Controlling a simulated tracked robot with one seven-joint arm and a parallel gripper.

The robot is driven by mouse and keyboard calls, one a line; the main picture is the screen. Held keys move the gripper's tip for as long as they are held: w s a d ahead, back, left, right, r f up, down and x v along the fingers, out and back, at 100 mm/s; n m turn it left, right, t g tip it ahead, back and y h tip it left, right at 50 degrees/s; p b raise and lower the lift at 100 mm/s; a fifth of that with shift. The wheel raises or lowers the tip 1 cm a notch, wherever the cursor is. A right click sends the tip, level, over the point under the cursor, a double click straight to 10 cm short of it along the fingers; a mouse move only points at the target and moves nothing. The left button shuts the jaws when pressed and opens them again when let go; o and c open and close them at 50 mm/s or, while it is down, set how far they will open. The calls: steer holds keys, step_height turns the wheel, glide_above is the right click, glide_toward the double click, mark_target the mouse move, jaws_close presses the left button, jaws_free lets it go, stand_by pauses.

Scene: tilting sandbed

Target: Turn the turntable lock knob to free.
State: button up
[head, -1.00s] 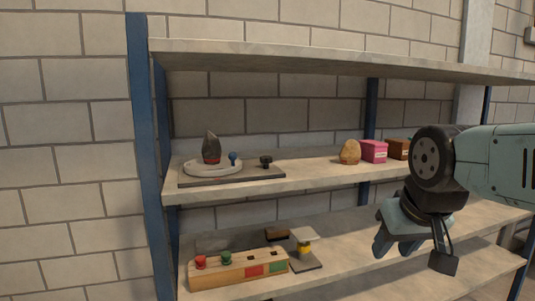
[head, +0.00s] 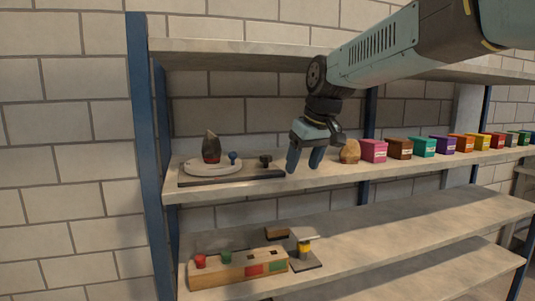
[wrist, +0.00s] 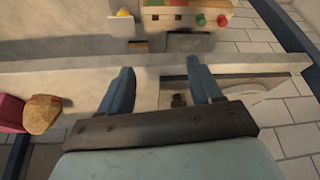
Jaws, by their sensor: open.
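The turntable is a pale round disc (head: 203,168) on a dark flat base (head: 225,178), on the middle shelf at left. It carries a dark pointed rock (head: 211,148) and a blue knob (head: 233,157). A black knob (head: 265,161), likely the lock knob, stands on the base's right end. In the wrist view the black knob (wrist: 178,100) shows between the fingers, nearer the right one, and the disc (wrist: 262,90) lies to the right. My gripper (head: 304,160) is open and empty, pointing down to the right of the black knob, apart from it. The knob's setting is too small to read.
A tan rock (head: 349,151) and a pink box (head: 373,150) stand close right of my gripper, with more coloured boxes beyond. The upper shelf (head: 240,54) hangs above. The lower shelf holds a wooden block (head: 235,268) with red and green knobs.

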mark_target(267, 156)
steer(key=shift+n, duration=0.3)
steer(key=w+a, duration=0.2)
steer(key=w, duration=0.2)
steer(key=w+a, duration=0.3)
steer(key=w, duration=0.1)
steer(key=w+a, duration=0.3)
steer(key=w, duration=0.1)
steer(key=shift+w+a+r, duration=0.1)
steer(key=shift+w+a, duration=0.05)
steer(key=shift+w, duration=0.05)
steer(key=shift+w+f, duration=0.2)
steer(key=shift+f, duration=0.35)
steer(key=c, duration=0.9)
steer(key=shift+c, duration=0.7)
